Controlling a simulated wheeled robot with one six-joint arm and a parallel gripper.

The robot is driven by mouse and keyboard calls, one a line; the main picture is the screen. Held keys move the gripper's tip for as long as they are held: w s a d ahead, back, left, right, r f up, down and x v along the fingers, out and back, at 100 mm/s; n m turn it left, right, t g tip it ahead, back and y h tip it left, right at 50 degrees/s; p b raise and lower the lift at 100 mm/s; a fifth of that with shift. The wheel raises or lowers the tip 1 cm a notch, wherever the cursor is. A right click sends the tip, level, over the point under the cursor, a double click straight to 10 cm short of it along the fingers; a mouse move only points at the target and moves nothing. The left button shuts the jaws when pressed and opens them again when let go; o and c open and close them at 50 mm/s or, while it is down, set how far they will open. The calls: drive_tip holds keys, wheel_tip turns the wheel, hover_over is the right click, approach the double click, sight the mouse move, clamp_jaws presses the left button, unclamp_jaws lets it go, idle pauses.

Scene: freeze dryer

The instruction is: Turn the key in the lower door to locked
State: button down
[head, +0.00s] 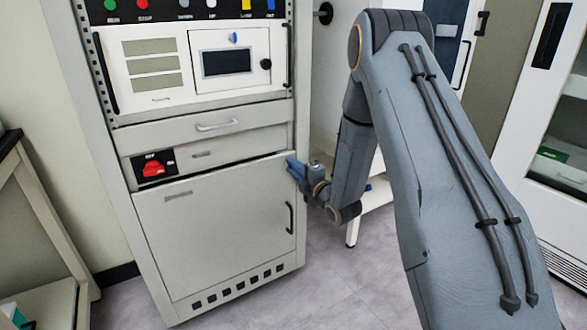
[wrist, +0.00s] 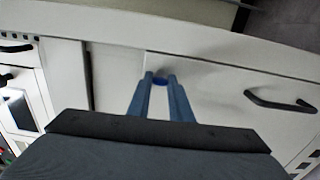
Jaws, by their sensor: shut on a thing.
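The lower door (head: 215,235) is a pale panel in the lower part of the cabinet; it looks shut. It also fills the right of the wrist view (wrist: 215,85). My gripper (head: 293,167) is at the door's upper right corner. In the wrist view my gripper (wrist: 160,82) has its two blue fingers close together on a small blue key (wrist: 160,80) at the door face, near the door's edge. The key is mostly covered by the fingers, and its turn angle cannot be told. In the head view the gripper hides it.
A dark door handle (head: 290,218) stands out below my gripper; it also shows in the wrist view (wrist: 280,103). A red switch (head: 153,167) and a drawer handle (head: 217,126) are above the door. Another blue key (head: 233,38) is on the upper panel.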

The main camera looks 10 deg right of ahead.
drive_tip(key=c, duration=1.6)
unclamp_jaws()
drive_tip(key=shift+p+v, duration=0.6)
drive_tip(key=shift+v, duration=3.35)
